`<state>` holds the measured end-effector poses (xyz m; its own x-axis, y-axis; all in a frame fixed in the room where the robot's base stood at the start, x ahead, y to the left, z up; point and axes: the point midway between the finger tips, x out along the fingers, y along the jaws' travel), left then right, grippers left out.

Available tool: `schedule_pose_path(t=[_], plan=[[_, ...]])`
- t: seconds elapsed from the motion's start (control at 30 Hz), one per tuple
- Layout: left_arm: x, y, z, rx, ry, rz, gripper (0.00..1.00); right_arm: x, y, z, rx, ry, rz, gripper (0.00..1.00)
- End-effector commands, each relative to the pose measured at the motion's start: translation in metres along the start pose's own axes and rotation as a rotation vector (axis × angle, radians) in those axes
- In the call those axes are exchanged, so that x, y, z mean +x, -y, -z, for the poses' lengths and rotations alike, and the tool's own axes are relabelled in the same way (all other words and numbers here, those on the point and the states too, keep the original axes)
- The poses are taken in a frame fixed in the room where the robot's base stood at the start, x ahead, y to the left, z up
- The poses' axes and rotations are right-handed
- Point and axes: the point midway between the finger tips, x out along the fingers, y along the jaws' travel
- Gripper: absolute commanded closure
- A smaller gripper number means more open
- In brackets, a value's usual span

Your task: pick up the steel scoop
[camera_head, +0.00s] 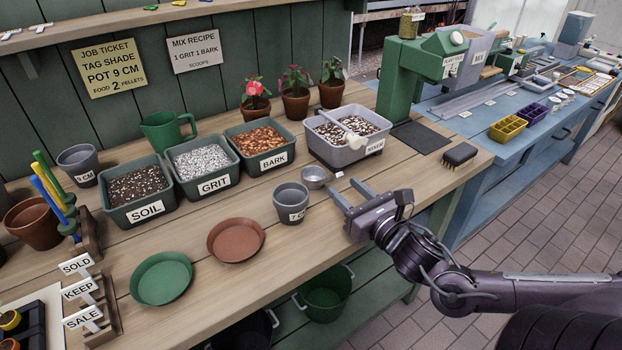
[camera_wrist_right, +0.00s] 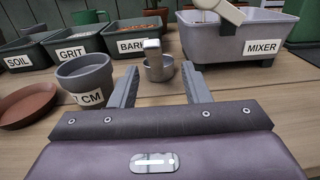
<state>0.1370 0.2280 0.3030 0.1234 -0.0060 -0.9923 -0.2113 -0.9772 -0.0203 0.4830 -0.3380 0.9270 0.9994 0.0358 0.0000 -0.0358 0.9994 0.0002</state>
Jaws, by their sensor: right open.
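The steel scoop (camera_head: 314,178) is a small, shiny metal cup with a short handle. It stands on the wooden bench in front of the grey MIXER tub (camera_head: 350,151). In the right wrist view the scoop (camera_wrist_right: 159,69) shows between and beyond the two fingertips, its handle (camera_wrist_right: 152,43) raised toward me. My right gripper (camera_head: 345,187) is open and empty, low over the bench, its fingers pointing at the scoop without visibly holding it. My left gripper is not in view.
A grey 7 CM pot (camera_head: 291,203) stands close to the left of my right gripper. BARK (camera_head: 262,160), GRIT (camera_head: 214,184) and SOIL (camera_head: 146,211) tubs stand in a row to the left. A brush (camera_head: 459,155) lies to the right. Terracotta (camera_head: 236,254) and green (camera_head: 161,294) saucers lie in front.

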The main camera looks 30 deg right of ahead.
Motion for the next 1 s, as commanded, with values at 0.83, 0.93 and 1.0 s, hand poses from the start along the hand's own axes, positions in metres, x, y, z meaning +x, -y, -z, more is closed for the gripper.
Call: schedule_pose_path(t=[0.83,0.93,1.0], plan=[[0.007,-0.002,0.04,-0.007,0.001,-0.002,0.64,0.059,-0.005,-0.002,0.0,0.002,0.002,0.57],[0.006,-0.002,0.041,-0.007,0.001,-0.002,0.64,0.062,-0.006,-0.002,0.001,0.001,0.002,0.57],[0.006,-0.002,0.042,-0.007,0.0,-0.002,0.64,0.062,-0.006,-0.002,0.0,0.0,0.001,0.57]])
